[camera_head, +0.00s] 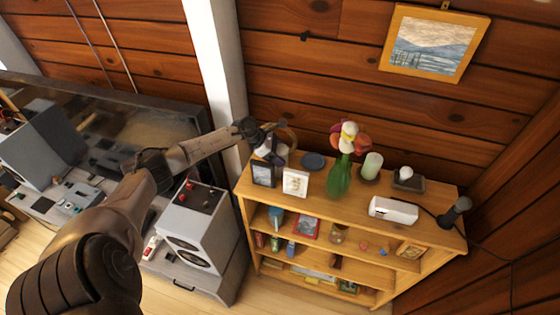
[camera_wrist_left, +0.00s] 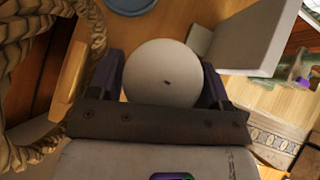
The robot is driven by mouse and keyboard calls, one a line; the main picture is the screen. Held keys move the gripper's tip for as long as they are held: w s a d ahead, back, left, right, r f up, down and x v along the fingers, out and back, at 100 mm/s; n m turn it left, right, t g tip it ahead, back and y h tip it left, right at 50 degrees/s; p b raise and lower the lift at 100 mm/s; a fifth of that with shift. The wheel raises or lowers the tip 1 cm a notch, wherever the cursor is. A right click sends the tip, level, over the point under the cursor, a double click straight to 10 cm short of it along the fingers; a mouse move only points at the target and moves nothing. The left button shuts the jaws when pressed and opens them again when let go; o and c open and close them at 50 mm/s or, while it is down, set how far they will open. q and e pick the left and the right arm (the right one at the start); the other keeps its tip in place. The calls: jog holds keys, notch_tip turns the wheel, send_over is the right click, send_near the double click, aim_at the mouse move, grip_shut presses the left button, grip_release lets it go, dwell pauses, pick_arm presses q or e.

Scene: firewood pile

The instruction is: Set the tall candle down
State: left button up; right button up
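In the head view the left gripper (camera_head: 266,138) is over the left back end of the wooden shelf's top (camera_head: 325,205). The candle is mostly hidden there by the gripper and picture frames. I cannot tell whether its base touches the shelf top. My right gripper is not in view.
Close to the gripper are a dark picture frame (camera_head: 263,174), a white frame (camera_head: 296,183), a blue dish (camera_head: 313,161) and a braided ring (camera_wrist_left: 25,60).

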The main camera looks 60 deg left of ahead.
pick_arm(q)
jog(key=c, duration=0.9)
